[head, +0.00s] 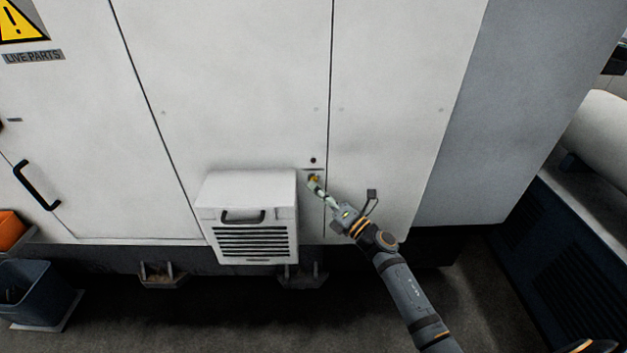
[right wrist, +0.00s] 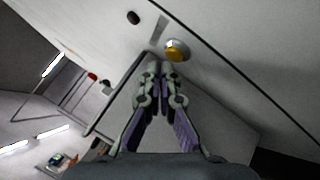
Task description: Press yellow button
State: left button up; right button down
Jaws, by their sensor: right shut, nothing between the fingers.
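The yellow button (right wrist: 177,50) sits in a pale round collar on the white cabinet panel (head: 240,90). In the head view the yellow button (head: 314,178) shows just beyond the tip of my right gripper (head: 316,187), which partly covers it. In the right wrist view my right gripper (right wrist: 160,68) is shut and empty, its fingertips just short of the button and slightly to its left. I cannot tell whether the fingertips touch it. My left gripper is not in view.
A white vented box (head: 247,215) with a handle juts from the cabinet left of the button. A small black round part (head: 313,160) sits above the button. A black door handle (head: 36,186) and blue bin (head: 38,291) are at far left.

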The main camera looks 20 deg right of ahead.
jog(key=shift+s+a, duration=0.1)
jog(key=shift+s, duration=0.2)
jog(key=shift+s, duration=0.1)
jog(key=shift+s+a+p, duration=0.15)
jog(key=shift+s+a, duration=0.1)
jog(key=shift+s, duration=0.5)
jog(key=shift+s+a+p, duration=0.1)
jog(key=shift+s+a, duration=0.1)
jog(key=shift+s, duration=0.6)
jog(key=shift+s+a+p, duration=0.15)
jog(key=shift+s+a, duration=0.1)
jog(key=shift+s, duration=0.5)
